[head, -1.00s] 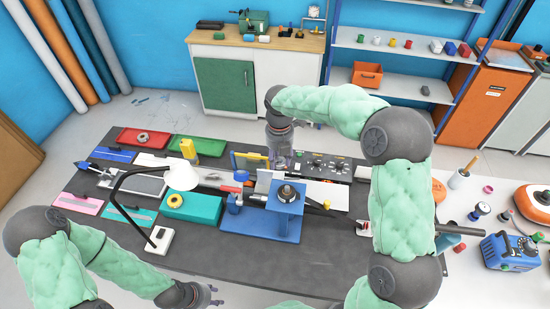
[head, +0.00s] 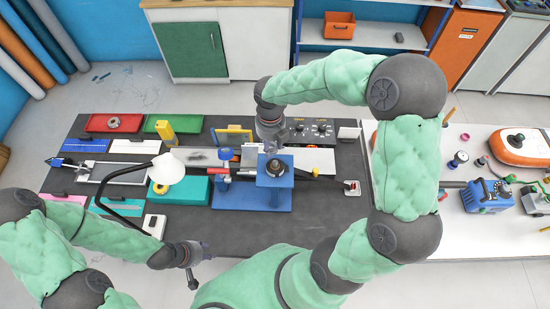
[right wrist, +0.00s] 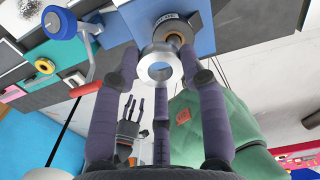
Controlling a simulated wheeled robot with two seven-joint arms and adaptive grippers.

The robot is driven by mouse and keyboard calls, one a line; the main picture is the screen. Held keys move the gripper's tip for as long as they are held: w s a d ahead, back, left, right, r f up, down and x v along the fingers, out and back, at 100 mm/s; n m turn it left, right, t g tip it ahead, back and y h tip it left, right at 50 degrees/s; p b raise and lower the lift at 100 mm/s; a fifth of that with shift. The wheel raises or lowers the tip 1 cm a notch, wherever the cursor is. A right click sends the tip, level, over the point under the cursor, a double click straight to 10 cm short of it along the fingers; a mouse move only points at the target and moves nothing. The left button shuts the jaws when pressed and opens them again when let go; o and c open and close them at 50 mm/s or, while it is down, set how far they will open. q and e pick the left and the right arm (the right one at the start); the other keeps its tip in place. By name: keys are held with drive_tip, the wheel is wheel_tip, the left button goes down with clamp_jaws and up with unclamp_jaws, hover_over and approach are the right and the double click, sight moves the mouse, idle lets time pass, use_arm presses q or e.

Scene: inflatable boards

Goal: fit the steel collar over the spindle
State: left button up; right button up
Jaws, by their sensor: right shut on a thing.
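The steel collar (right wrist: 147,60) is a silver ring in the right wrist view, held between the fingers of my right gripper (right wrist: 160,72). In the head view my right gripper (head: 272,138) is just behind the blue stand (head: 265,198), and the collar is hard to make out. The spindle's dark round mount (head: 275,167) sits on top of this stand. In the right wrist view the mount (right wrist: 172,24) and a brass-coloured ring show just beyond the collar, partly hidden by it. The collar looks apart from the mount. My left gripper (head: 203,251) hangs at the bench's front edge, its fingers spread and empty.
A white lamp (head: 166,168) and teal box (head: 185,190) stand left of the blue stand. Red tray (head: 95,123) and green tray (head: 180,123) lie at the back left. A small switch box (head: 352,187) is at right.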

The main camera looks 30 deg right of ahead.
sight(275, 161)
drive_tip(key=shift+s+f, duration=0.9)
drive_tip(key=shift+f, duration=0.3)
drive_tip(key=f, duration=0.3)
drive_tip(key=shift+s, duration=0.35)
drive_tip(key=shift+w+d+f, duration=0.1)
drive_tip(key=shift+w+f, duration=0.05)
drive_tip(key=shift+f, duration=0.2)
drive_tip(key=shift+f, duration=0.2)
drive_tip(key=shift+f, duration=0.25)
drive_tip(key=o, duration=1.2)
